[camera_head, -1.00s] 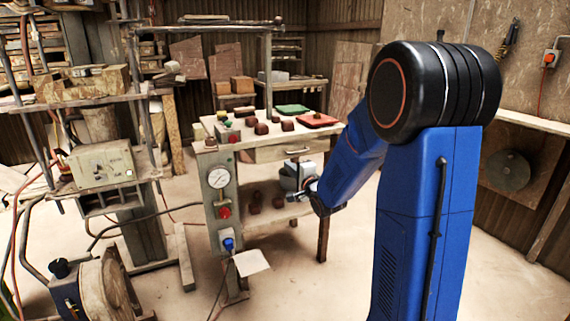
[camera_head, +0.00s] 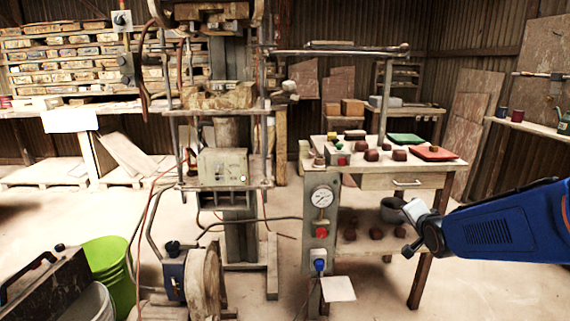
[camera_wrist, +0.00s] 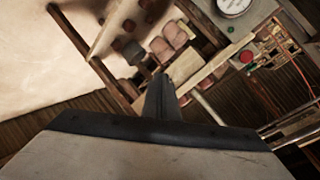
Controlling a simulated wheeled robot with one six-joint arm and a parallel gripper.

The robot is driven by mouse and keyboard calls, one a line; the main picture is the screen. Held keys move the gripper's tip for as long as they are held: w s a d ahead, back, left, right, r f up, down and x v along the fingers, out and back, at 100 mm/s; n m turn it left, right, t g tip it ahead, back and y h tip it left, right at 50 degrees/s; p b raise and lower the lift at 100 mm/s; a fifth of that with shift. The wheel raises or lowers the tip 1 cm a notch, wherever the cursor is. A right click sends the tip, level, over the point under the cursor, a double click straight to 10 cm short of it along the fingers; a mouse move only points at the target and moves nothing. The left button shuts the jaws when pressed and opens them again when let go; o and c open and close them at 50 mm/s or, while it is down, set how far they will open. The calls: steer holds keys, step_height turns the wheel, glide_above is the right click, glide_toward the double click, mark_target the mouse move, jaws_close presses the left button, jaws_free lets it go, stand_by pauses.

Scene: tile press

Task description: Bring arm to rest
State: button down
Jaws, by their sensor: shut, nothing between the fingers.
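My blue arm comes in from the right edge in the head view and lies roughly level. Its end, my gripper (camera_head: 408,250), is small and dark there, in front of the worktable's lower right side. In the wrist view my gripper (camera_wrist: 161,82) shows as dark fingers close together, shut and empty. The worktable (camera_head: 370,182) stands beyond it, with a drawer, a lower shelf and a pressure gauge (camera_head: 322,196) on its left post. The gauge also shows at the top of the wrist view (camera_wrist: 232,5).
Brown lumps, a green plate (camera_head: 405,139) and a red plate (camera_head: 433,153) lie on the tabletop. The press (camera_head: 222,165) stands left of the table. A green bucket (camera_head: 106,268) is at lower left. Bare floor lies between the press and the pallets at left.

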steer(key=s+a+f+n+g, duration=0.1)
steer(key=s+a+n+g, duration=0.1)
steer(key=s, duration=0.9)
steer(key=s+a+f+n+g+y, duration=0.1)
steer(key=s+a+n+g, duration=0.2)
steer(key=s+n, duration=0.3)
steer(key=s+a+f+n+g, duration=0.2)
steer(key=s+n+g, duration=0.1)
steer(key=s, duration=1.4)
steer(key=shift+a+n+g, duration=0.3)
steer(key=shift+a+n, duration=0.05)
steer(key=shift+n, duration=0.05)
